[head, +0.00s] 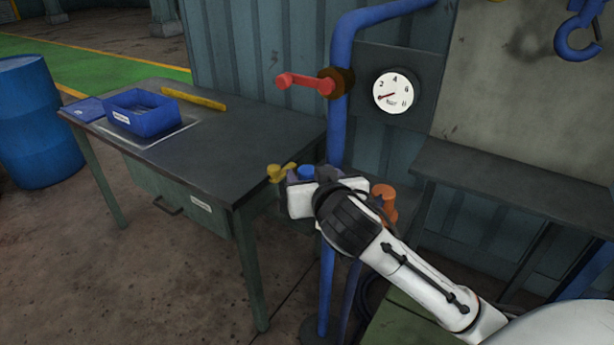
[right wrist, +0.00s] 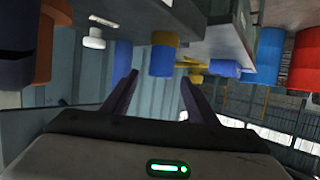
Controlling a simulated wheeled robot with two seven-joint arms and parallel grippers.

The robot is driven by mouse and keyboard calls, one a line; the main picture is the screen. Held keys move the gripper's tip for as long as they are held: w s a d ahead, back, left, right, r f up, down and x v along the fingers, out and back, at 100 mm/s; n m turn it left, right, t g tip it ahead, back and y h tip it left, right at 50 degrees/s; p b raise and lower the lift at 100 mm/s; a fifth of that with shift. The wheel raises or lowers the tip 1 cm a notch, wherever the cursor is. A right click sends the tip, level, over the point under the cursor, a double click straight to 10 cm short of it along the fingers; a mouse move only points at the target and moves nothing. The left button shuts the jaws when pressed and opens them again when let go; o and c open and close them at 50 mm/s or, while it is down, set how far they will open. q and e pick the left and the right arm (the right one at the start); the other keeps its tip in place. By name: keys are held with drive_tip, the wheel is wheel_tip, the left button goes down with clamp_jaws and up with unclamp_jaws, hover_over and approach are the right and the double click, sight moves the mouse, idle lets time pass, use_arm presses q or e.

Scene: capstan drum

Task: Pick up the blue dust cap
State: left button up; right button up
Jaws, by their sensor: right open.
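A small blue cap (head: 306,171) shows at my right gripper (head: 303,178) in the head view, just beyond its white body, which hides part of it. In the right wrist view, which looks upside down, the blue cap (right wrist: 162,62) has a yellow band at its base and lies in line with the gap between the fingers. My right gripper (right wrist: 160,88) is open, its two dark fingers apart with nothing between them. The cap appears beyond the fingertips; the exact distance is unclear. My left gripper is not in view.
A yellow fitting (head: 282,172) and an orange fitting (head: 384,195) flank the gripper. A blue pipe (head: 338,130) with a red lever (head: 305,82) rises behind. A dark table (head: 255,130) holding a blue bin (head: 143,114) stands left. A bench (head: 500,180) stands right.

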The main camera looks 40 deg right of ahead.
sight(308, 170)
drive_tip(key=x, duration=0.4)
drive_tip(key=shift+w+d, duration=0.1)
drive_tip(key=shift+w, duration=0.05)
drive_tip(key=c, duration=1.1)
